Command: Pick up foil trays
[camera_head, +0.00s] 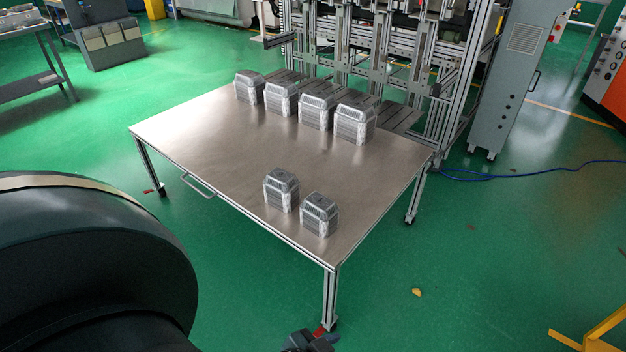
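Several foil trays stand on the metal table (215,150) in stacks of silvery, ribbed foil. Along the far edge are a left stack (249,88), a second stack (281,99), a third stack (316,112) and a right stack (355,121). Near the front edge are two more, a left one (281,190) and a right one (318,215), with a small gap between them. A large dark link of mine fills the lower left. I make out neither gripper. A small dark part is cut off at the bottom middle, and I cannot tell what it is.
A metal-frame machine (375,60) stands close behind the table. A grey cabinet (515,75) is to its right. A blue cable (540,170) lies on the green floor at right. The table's middle and left are bare. A yellow frame (590,335) is at the lower right.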

